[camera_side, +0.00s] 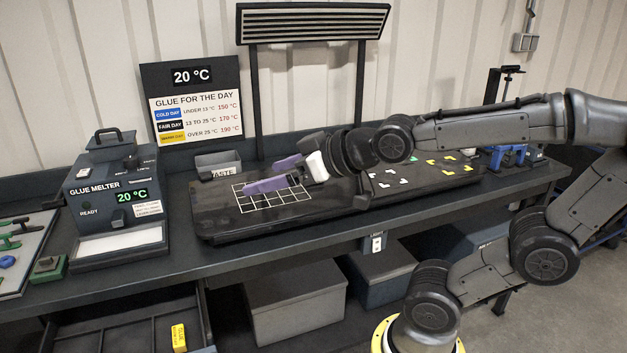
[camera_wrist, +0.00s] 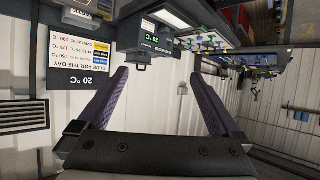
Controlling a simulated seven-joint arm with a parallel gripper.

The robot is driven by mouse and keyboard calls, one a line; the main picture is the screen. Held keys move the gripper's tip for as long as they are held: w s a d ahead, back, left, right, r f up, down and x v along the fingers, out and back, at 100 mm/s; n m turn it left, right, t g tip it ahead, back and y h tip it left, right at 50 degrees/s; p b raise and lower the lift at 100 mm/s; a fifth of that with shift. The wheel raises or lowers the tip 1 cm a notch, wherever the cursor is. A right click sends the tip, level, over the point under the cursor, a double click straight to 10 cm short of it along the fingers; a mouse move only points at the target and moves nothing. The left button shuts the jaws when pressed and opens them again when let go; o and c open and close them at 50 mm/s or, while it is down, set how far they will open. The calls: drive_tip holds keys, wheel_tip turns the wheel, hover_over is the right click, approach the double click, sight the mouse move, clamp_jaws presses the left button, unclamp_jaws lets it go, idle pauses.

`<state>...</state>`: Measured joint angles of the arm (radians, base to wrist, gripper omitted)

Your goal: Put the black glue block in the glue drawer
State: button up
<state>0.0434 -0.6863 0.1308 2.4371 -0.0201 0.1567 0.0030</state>
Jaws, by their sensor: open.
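My gripper (camera_side: 262,177) is open, with two purple fingers above the white grid on the dark work mat at the middle of the bench. In the wrist view the fingers (camera_wrist: 160,74) stand wide apart with nothing held between them. I cannot make out the black glue block in either view; the arm and fingers hide part of the mat. An open drawer (camera_side: 120,335) below the bench at the lower left, which looks like the glue drawer, holds a yellow glue block (camera_side: 179,338). The drawer is cut off by the frame's bottom edge.
The glue melter (camera_side: 105,205) stands on the bench at the left, reading 20 °C. A waste bin (camera_side: 218,160) stands behind the mat. A sign board (camera_side: 192,100) and a vented hood (camera_side: 313,22) rise at the back. Storage boxes (camera_side: 295,300) sit under the bench.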

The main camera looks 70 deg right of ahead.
drive_tip(key=w+d+f+m+t+h, duration=0.1)
drive_tip(key=w+d+m+t+h, duration=0.15)
drive_tip(key=w+d, duration=0.35)
drive_tip(key=w+d+f+m+t+h, duration=0.1)
drive_tip(key=w+d+t+h, duration=0.2)
drive_tip(key=d, duration=0.5)
drive_tip(key=m+g+h, duration=0.5)
drive_tip(key=g, duration=0.2)
approach(321, 193)
drive_tip(key=r, duration=0.1)
drive_tip(key=w+r, duration=0.1)
drive_tip(key=r, duration=0.1)
drive_tip(key=shift+w+d+r+t, duration=0.1)
drive_tip(key=shift+w+d+t, duration=0.1)
drive_tip(key=shift+d+t, duration=0.05)
drive_tip(key=shift+s+d, duration=0.1)
drive_tip(key=shift+d, duration=0.2)
drive_tip(key=x, duration=0.8)
drive_tip(key=shift+d, duration=0.15)
drive_tip(key=shift+x, duration=2.65)
drive_tip(key=shift+s+d, duration=0.15)
drive_tip(key=c, duration=1.4)
